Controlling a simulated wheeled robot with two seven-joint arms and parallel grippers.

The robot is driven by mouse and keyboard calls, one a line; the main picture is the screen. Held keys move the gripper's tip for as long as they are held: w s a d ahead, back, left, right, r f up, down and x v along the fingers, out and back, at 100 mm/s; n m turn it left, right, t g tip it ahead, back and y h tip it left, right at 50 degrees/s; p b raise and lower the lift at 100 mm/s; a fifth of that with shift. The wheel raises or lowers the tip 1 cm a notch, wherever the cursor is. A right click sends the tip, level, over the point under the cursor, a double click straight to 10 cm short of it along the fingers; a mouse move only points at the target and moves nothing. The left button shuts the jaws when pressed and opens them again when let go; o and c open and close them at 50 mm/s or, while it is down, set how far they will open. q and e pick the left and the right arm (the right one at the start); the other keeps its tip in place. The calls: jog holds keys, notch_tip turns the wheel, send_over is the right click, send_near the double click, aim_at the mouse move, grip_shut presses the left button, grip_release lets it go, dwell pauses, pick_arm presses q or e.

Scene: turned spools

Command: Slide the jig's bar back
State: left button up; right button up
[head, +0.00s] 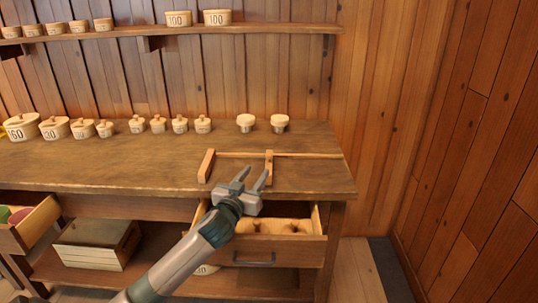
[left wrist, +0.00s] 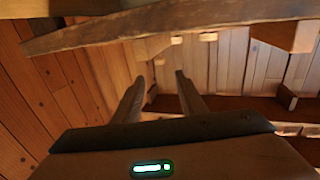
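The jig lies on the right part of the workbench in the head view. It has a thin wooden rail (head: 315,155), an upright block (head: 206,166) at the rail's left end and a short wooden bar (head: 268,163) crossing the rail near its middle. My left gripper (head: 255,172) is at the bench's front edge, just in front of the bar. Its fingers are spread, and no object shows held between them. In the left wrist view the gripper (left wrist: 160,76) is also open and empty. I cannot tell whether a finger touches the bar. My right gripper is not in view.
Two pale knobs (head: 246,122) and a row of lidded pots (head: 180,125) stand toward the back of the workbench (head: 130,172). An open drawer (head: 275,250) lies below my left gripper. A wall shelf (head: 230,29) carries more pots. The bench's middle is clear.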

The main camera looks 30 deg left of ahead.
aim_at(268, 156)
pick_arm(q)
jog(key=p+x, duration=0.1)
jog(key=x, duration=1.2)
jog(key=shift+d, duration=0.1)
grip_shut()
